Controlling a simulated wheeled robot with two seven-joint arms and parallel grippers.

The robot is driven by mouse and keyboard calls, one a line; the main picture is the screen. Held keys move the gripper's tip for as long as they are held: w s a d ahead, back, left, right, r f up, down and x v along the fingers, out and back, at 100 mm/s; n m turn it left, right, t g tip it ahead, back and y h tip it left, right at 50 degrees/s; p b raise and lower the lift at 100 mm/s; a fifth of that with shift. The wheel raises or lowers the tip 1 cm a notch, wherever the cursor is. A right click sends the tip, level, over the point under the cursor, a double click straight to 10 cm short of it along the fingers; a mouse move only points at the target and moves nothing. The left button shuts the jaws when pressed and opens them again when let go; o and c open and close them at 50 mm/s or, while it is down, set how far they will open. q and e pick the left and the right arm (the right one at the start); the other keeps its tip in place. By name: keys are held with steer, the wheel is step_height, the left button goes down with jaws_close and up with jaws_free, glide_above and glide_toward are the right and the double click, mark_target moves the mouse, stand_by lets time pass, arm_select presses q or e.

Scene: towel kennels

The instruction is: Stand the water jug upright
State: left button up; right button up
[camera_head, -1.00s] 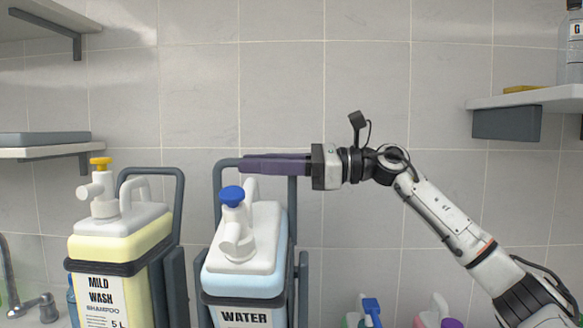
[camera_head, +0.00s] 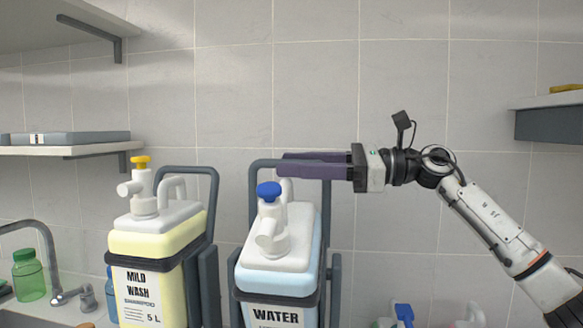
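The water jug (camera_head: 276,280) is a pale blue and white jug with a blue cap (camera_head: 269,190) and a WATER label, low in the middle of the head view. It sits in a dark grey tube frame (camera_head: 333,285) and looks close to upright, perhaps leaning slightly; its base is below the picture. My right gripper (camera_head: 281,163) reaches in from the right with its two purple fingers level, just above and behind the cap. The fingers show one behind the other, slightly apart, with nothing between them. My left gripper is out of view.
A yellow Mild Wash shampoo jug (camera_head: 150,290) stands in a similar frame to the left. Beyond it are a tap (camera_head: 50,255) and a green bottle (camera_head: 29,275). Shelves (camera_head: 60,150) jut from the left wall. Small bottles (camera_head: 404,314) show at lower right.

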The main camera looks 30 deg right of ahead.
steer(key=b+v, duration=0.2)
steer(key=v, duration=0.7)
steer(key=shift+b, duration=0.3)
steer(key=shift+s, duration=0.15)
